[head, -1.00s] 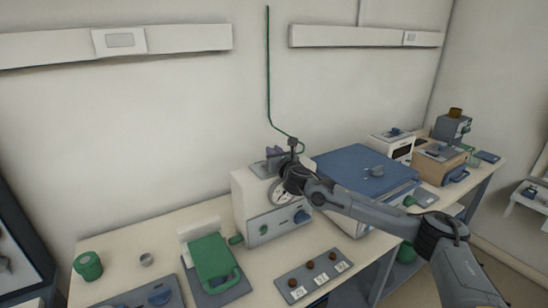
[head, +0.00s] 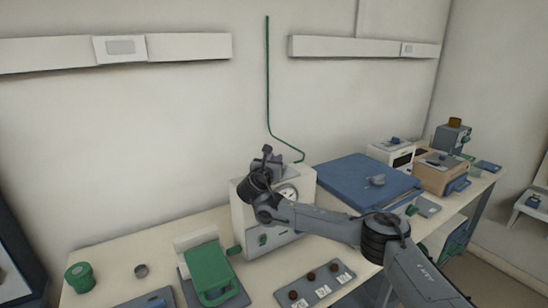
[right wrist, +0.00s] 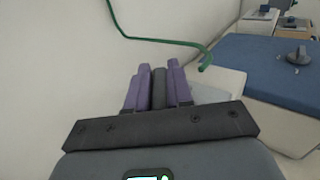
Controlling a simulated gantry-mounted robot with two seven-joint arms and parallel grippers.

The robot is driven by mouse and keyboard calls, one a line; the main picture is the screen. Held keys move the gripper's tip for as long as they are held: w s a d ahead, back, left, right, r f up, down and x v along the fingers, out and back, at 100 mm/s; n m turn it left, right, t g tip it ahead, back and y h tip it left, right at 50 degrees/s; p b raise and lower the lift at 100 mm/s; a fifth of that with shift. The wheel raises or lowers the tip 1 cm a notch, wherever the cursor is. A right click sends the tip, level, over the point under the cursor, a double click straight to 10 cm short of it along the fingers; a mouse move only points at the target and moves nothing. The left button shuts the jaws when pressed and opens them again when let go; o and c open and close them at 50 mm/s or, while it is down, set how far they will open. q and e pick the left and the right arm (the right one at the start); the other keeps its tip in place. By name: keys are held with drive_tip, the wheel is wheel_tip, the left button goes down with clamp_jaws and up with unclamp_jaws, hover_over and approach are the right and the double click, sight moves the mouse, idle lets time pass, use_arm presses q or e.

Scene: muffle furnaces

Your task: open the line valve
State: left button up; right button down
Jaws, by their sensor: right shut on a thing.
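My right gripper (head: 278,158) is over the top of the white gauge box (head: 242,211), at its back. In the right wrist view its purple fingers (right wrist: 159,88) are closed on a narrow dark grey piece (right wrist: 160,90), which looks like the line valve's handle. The valve body is hidden behind the gripper, so how far it is turned cannot be told. A green pipe (head: 268,80) runs down the wall and bends toward the box; its lower end (right wrist: 206,60) shows just right of the fingers. My left gripper is out of view.
A blue-topped unit (head: 350,180) stands right of the gauge box. A green-handled device (head: 208,268), a green cup (head: 80,277) and a button panel (head: 315,290) are on the bench in front. The wall is close behind the box.

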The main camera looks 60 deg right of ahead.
drive_tip(key=m+g+p, duration=0.1)
drive_tip(key=g+p, duration=0.1)
drive_tip(key=m+g+p, duration=0.1)
drive_tip(key=p, duration=0.1)
drive_tip(key=m+g+p, duration=0.1)
drive_tip(key=g+p, duration=0.1)
drive_tip(key=p, duration=0.1)
drive_tip(key=shift+r+g+h, duration=0.3)
drive_tip(key=shift+r, duration=0.1)
drive_tip(key=shift+f+m+g+p, duration=0.15)
drive_tip(key=shift+m+g+p, duration=0.25)
drive_tip(key=shift+m, duration=0.1)
drive_tip(key=shift+f+m+g, duration=0.2)
drive_tip(key=shift+m+g, duration=0.2)
drive_tip(key=shift+g, duration=0.3)
drive_tip(key=shift+f+m+g, duration=0.1)
drive_tip(key=shift+m+g, duration=0.4)
drive_tip(key=shift+g, duration=0.2)
drive_tip(key=shift+g+y, duration=0.3)
drive_tip(key=shift+y, duration=0.1)
drive_tip(key=shift+s+f+m+g, duration=0.1)
drive_tip(key=shift+m+g, duration=0.2)
drive_tip(key=shift+m, duration=0.1)
drive_tip(key=c, duration=1.1)
unclamp_jaws()
drive_tip(key=shift+d, duration=0.1)
